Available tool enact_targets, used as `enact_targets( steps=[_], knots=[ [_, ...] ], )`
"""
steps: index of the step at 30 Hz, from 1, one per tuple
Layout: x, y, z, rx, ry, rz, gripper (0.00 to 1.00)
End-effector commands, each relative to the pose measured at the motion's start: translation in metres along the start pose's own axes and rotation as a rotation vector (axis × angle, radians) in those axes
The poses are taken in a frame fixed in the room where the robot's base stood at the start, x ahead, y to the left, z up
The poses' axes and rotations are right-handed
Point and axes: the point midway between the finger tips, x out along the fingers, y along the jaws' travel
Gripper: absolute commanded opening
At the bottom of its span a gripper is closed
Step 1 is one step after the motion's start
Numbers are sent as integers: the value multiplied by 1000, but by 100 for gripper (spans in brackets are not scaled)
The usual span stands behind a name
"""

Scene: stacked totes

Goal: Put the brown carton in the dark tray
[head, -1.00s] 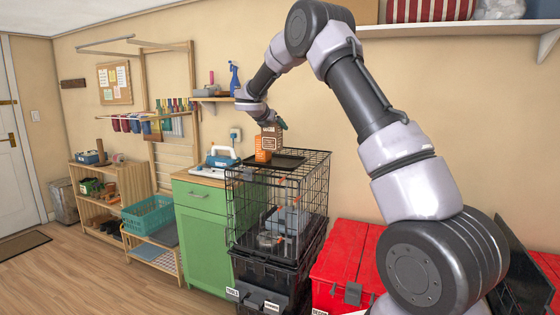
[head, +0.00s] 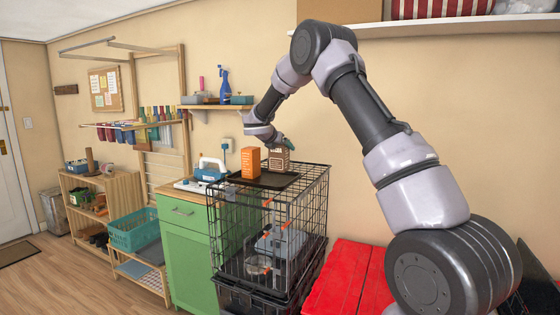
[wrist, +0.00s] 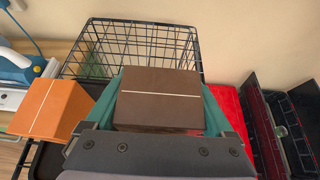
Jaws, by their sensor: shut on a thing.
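The brown carton (head: 280,157) with pale markings is between the fingers of my gripper (head: 284,145), which is shut on it. In the wrist view the carton (wrist: 158,100) fills the space between the teal fingers, its brown top with a pale line facing the camera. The dark tray (head: 262,181) lies on top of the wire crate. The carton is upright over the right part of the tray; I cannot tell whether its base touches it.
An orange carton (head: 250,163) stands on the tray, left of the brown one. The wire crate (head: 270,232) stands beside a green cabinet (head: 188,240) carrying a blue-and-white appliance (head: 210,170). A wall shelf is behind.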

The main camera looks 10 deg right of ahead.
Motion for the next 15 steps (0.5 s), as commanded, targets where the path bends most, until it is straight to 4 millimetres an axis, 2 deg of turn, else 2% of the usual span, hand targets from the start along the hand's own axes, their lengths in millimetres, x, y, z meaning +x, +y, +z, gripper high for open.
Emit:
enact_targets(
  steps=[5,10,15],
  knots=[
    [6,0,-11,0,0,0,19],
    [18,0,-33,0,1,-1,19],
    [20,0,-36,3,-2,0,19]
  ],
)
